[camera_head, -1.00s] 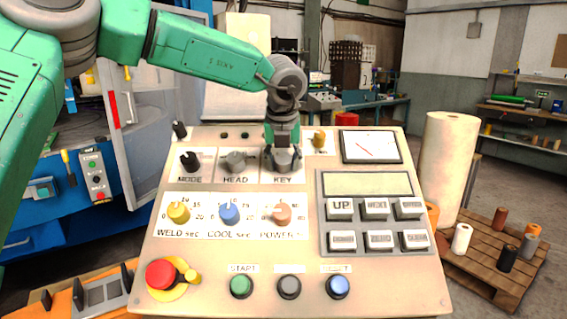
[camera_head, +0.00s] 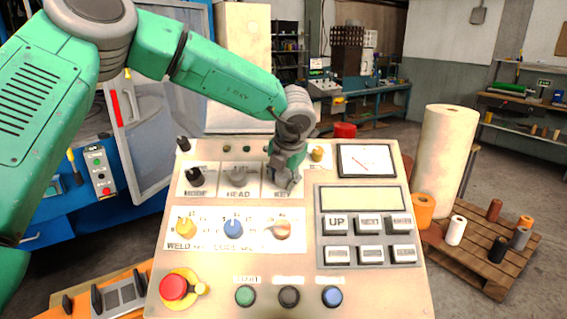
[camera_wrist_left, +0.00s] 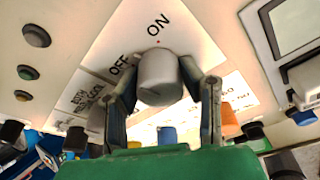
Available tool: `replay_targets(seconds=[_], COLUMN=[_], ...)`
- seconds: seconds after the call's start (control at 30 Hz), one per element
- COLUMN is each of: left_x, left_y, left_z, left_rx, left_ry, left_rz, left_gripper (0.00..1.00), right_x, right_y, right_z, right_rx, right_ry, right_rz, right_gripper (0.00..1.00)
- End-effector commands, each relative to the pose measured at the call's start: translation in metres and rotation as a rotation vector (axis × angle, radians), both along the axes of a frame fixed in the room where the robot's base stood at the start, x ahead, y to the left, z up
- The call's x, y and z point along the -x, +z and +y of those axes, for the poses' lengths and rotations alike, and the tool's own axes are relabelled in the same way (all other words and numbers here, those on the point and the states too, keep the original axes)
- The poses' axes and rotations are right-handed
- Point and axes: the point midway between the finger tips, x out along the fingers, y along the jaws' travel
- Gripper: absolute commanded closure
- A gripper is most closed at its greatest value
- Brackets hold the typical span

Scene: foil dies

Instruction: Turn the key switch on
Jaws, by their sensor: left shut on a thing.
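The key switch is a grey rounded knob (camera_wrist_left: 160,78) in the wrist view, on a white plate (camera_wrist_left: 178,38) marked OFF and ON. It sits just below the ON mark and a small red dot. My left gripper (camera_wrist_left: 160,92) has one finger on each side of the knob and is shut on it. In the head view my left gripper (camera_head: 286,180) reaches down over the KEY plate from behind and hides most of the key switch. Which way the knob points is hard to tell. My right gripper is not in view.
The sloped control panel (camera_head: 215,270) carries a HEAD knob (camera_head: 238,175) left of the gripper, a yellow knob (camera_head: 317,153) to its right, and coloured dials below. A red emergency button (camera_head: 173,287) is at lower left. A button keypad (camera_head: 368,240) is at right.

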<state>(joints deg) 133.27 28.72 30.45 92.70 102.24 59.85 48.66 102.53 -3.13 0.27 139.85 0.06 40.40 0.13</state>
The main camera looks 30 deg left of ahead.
Motion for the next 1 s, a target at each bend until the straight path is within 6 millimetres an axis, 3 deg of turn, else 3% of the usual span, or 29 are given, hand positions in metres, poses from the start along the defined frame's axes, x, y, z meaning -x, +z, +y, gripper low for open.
replay_targets(seconds=[0.03, 0.1, 0.4, 1.0], left_x=[0.000, 0.000, 0.000, -0.001], left_y=[0.005, 0.006, 0.004, 0.001], left_z=[0.000, 0.000, 0.001, 0.001], left_rx=[-0.024, -0.055, -0.194, -0.428], left_ry=[-0.039, -0.094, -0.328, -0.725], left_rz=[0.017, 0.036, 0.122, 0.270], left_gripper=[0.95, 0.95, 0.95, 0.95], right_x=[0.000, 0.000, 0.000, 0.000], right_y=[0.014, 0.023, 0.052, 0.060], right_z=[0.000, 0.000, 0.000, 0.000], right_rx=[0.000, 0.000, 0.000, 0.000], right_ry=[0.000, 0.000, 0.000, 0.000], right_rz=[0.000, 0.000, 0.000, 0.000], right_gripper=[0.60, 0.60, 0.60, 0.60])
